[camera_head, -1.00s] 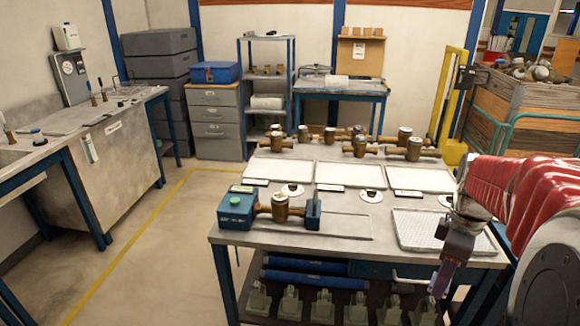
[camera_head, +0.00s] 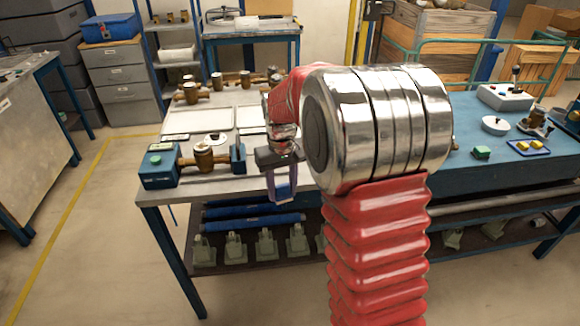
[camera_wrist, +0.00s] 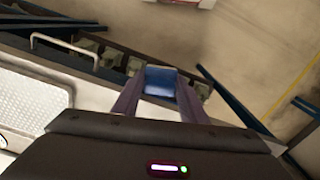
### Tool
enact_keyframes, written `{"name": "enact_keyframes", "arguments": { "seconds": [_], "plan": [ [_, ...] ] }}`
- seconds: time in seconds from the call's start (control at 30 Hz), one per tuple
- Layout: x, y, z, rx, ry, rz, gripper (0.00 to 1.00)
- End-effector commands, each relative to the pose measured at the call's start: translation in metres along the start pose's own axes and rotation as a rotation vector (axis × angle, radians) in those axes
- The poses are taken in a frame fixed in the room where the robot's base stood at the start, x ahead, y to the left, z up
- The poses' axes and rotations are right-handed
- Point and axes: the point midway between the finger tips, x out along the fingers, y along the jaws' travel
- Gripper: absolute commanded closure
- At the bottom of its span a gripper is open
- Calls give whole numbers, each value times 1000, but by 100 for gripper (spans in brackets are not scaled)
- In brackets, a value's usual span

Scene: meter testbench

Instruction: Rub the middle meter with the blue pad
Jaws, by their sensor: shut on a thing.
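My gripper (camera_head: 281,190) hangs in front of the near edge of the meter bench in the head view. In the wrist view its two fingers (camera_wrist: 160,98) are shut on a blue pad (camera_wrist: 160,82). Several brass meters stand in a row at the back of the bench, such as one at the left (camera_head: 190,92). Another brass meter (camera_head: 203,155) sits in a teal clamp fixture (camera_head: 160,168) at the front left. My arm hides the right part of the bench, so I cannot tell which meter is the middle one. The gripper is apart from all visible meters.
White trays (camera_head: 196,120) lie on the bench (camera_head: 230,188). Blue rolls (camera_head: 250,223) and grey-green items lie on shelves below. A metal handle (camera_wrist: 65,50) and perforated tray (camera_wrist: 35,100) show beside the gripper. A blue table (camera_head: 470,185) stands right; floor is clear at left.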

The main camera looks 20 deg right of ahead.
Motion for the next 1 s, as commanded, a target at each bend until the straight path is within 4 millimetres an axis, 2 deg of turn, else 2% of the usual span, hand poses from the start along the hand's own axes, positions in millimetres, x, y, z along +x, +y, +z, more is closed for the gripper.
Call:
{"name": "enact_keyframes", "arguments": {
  "seconds": [0.03, 0.1, 0.2, 0.33, 0.5, 1.0],
  "plan": [
    [10, -20, -7, -5, -2, 0, 79],
    [20, -44, -13, -9, -2, 0, 79],
    [34, -72, -18, -25, -1, 0, 79],
    [44, -94, -20, -44, 0, 0, 79],
    [47, -101, -21, -48, 1, 0, 79],
    [47, -96, -21, -41, 1, 0, 79]
  ]
}}
